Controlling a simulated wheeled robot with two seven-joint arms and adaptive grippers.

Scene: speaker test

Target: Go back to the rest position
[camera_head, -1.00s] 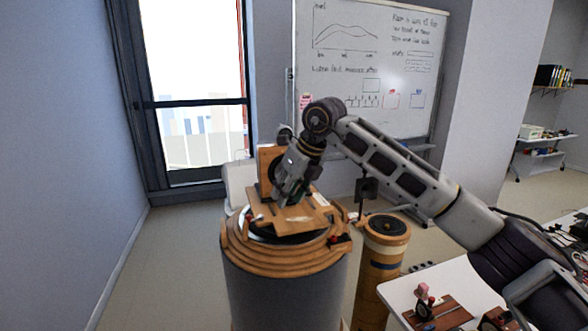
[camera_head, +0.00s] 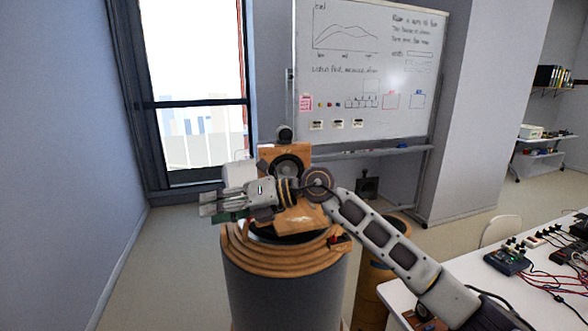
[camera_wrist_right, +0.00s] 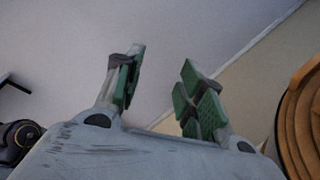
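My right arm reaches in from the lower right in the head view, passing in front of a wooden speaker (camera_head: 272,152) on a round stand. My right gripper (camera_head: 210,207) points left, just beyond the left side of the stand. In the right wrist view its two green-padded fingers (camera_wrist_right: 158,88) are apart, with nothing between them. Only wall and floor show beyond them. My left gripper is not in the head view.
The round stand (camera_head: 290,290) has a stepped wooden top, whose rim also shows in the right wrist view (camera_wrist_right: 300,125). A narrower wooden pillar (camera_head: 371,300) stands to its right. A white table (camera_head: 460,268) with electronics is at the lower right. A whiteboard (camera_head: 350,75) stands behind.

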